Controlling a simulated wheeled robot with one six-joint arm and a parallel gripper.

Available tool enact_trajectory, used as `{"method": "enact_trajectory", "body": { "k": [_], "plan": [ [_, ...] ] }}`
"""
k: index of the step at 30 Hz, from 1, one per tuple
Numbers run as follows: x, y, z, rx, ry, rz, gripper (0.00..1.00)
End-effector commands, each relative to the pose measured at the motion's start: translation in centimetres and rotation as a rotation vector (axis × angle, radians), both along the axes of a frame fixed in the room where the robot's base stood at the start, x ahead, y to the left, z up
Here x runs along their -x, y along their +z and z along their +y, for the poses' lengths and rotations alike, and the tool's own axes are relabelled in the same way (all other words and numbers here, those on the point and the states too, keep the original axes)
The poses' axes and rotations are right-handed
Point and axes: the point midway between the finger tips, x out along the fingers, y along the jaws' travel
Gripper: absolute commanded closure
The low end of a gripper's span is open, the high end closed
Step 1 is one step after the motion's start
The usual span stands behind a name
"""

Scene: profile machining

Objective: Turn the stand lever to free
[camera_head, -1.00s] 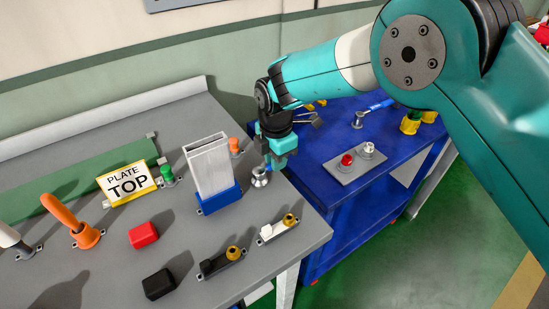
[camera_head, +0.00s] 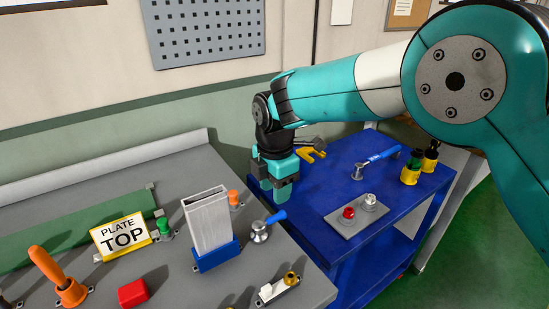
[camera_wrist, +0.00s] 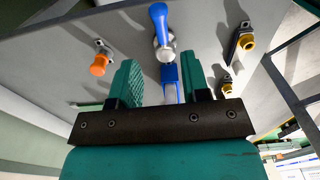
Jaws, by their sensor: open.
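The lever by the stand has a silver hub (camera_head: 260,232) and a blue handle (camera_head: 279,217) that points up and right, toward the blue cart. It is on the grey bench beside the blue stand (camera_head: 216,257), which holds an upright metal profile (camera_head: 207,220). My gripper (camera_head: 275,192) is open and empty, above and behind the lever, apart from it. In the wrist view the lever's blue handle (camera_wrist: 160,22) and hub (camera_wrist: 165,52) lie beyond my open fingers (camera_wrist: 157,80); the blue stand shows partly between them.
A PLATE TOP sign (camera_head: 121,236), a red block (camera_head: 133,293) and a clamp with a yellow knob (camera_head: 291,279) are nearby. The blue cart (camera_head: 325,185) holds another blue-handled lever (camera_head: 380,158).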

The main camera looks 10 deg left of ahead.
Motion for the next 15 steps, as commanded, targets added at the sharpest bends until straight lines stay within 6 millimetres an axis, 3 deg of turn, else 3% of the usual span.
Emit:
{"method": "enact_trajectory", "body": {
  "k": [3, 9, 15],
  "plan": [
    [0.0, 3.0, 0.1, -0.004, 0.001, -0.003, 0.57],
    [0.0, 7.3, 0.0, -0.004, 0.002, -0.003, 0.57],
    [0.0, 9.4, 0.0, -0.001, 0.003, 0.000, 0.57]
  ]
}}
